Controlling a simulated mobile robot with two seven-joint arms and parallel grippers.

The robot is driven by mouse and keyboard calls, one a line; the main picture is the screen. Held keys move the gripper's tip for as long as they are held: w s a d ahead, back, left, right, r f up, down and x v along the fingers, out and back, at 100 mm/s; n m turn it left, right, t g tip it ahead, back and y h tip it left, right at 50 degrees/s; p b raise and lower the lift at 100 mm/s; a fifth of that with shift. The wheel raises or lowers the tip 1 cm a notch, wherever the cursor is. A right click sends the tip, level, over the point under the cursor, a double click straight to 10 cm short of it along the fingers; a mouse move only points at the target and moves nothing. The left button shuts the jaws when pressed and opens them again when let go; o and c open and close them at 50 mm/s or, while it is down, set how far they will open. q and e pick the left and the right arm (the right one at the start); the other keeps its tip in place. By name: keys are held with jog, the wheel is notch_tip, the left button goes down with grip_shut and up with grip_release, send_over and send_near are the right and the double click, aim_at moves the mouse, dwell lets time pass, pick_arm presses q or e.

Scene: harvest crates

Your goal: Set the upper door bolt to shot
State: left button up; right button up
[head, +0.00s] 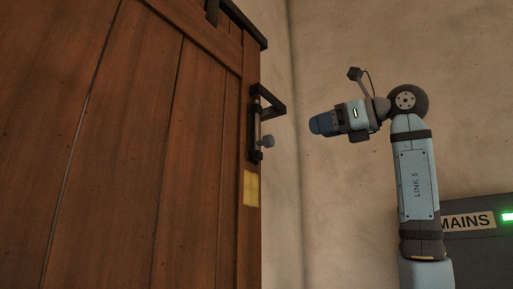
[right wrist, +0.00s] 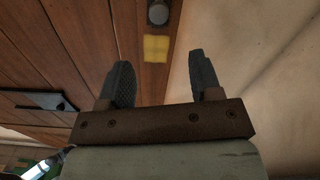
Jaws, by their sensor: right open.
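The brown plank door (head: 120,140) fills the left of the head view. Near its right edge is a dark bolt fitting (head: 251,130) with a rounded grey knob (head: 267,141) sticking out to the right. The knob also shows at the top of the right wrist view (right wrist: 158,12). How far the bolt is slid cannot be told. My right gripper (head: 316,125) is to the right of the knob, apart from it, pointing left. In the right wrist view its two fingers (right wrist: 162,80) are spread with nothing between them. My left gripper is out of view.
A yellow patch (head: 250,188) is on the door below the bolt. A dark bracket (head: 268,102) juts out above the knob. A grey box marked MAINS (head: 470,245) is at lower right. A dark plate (right wrist: 40,101) is on the door. The pale wall (head: 345,60) is behind.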

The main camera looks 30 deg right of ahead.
aim_at(272, 139)
jog(key=p+x, duration=0.2)
jog(key=x, duration=1.1)
jog(key=shift+w+a+r+p, duration=0.1)
jog(key=shift+a+p, duration=0.1)
jog(key=shift+p, duration=0.2)
grip_shut()
notch_tip(272, 139, up, 5)
jog(key=p, duration=0.4)
jog(key=shift+d+r, duration=0.1)
jog(key=shift+c, duration=1.4)
grip_release()
jog(key=shift+o, duration=1.4)
